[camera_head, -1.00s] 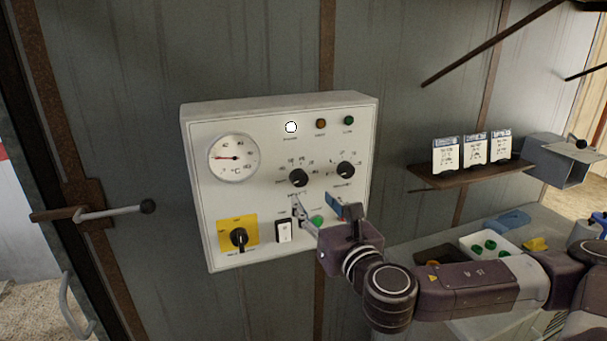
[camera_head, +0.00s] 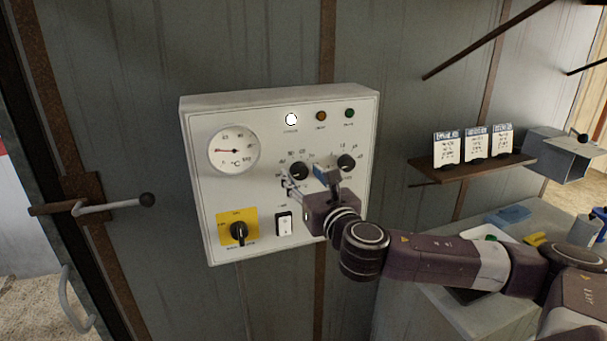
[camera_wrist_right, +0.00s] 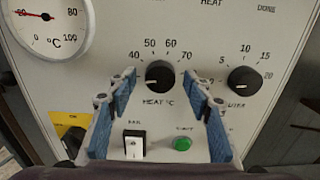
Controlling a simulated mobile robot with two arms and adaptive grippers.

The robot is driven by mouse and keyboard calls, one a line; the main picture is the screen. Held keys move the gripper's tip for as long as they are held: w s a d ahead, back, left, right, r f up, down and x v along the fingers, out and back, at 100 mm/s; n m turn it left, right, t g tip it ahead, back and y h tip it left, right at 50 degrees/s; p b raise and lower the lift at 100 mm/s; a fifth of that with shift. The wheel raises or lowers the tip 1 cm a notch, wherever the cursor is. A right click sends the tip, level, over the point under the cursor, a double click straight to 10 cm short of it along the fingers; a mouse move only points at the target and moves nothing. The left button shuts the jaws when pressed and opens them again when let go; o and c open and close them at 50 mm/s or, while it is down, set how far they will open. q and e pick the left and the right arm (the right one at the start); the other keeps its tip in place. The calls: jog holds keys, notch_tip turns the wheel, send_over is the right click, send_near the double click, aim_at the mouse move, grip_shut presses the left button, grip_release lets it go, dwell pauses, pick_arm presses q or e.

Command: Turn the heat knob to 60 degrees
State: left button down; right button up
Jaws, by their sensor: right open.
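The heat knob (camera_head: 299,171) is a round black dial on the white control panel (camera_head: 275,105). In the right wrist view the heat knob (camera_wrist_right: 160,75) has its pale mark toward the left, near the low end of the scale by 40; the 60 label is above it, slightly right. My right gripper (camera_head: 308,178) is open in front of the panel, just below the knob. In the right wrist view its blue-padded fingers (camera_wrist_right: 162,88) spread left and right of the knob, with nothing between them. Contact with the knob cannot be told. My left gripper is not in view.
A second black knob (camera_wrist_right: 243,79) sits close to the right. A white rocker switch (camera_wrist_right: 135,145) and green button (camera_wrist_right: 182,144) lie below. A temperature gauge (camera_head: 234,150) and yellow-plated rotary switch (camera_head: 238,231) are at left. A shelf (camera_head: 470,170) with cards is at right.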

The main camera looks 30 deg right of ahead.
jog(key=shift+c, duration=0.5)
jog(key=c, duration=1)
jog(key=shift+c, duration=0.2)
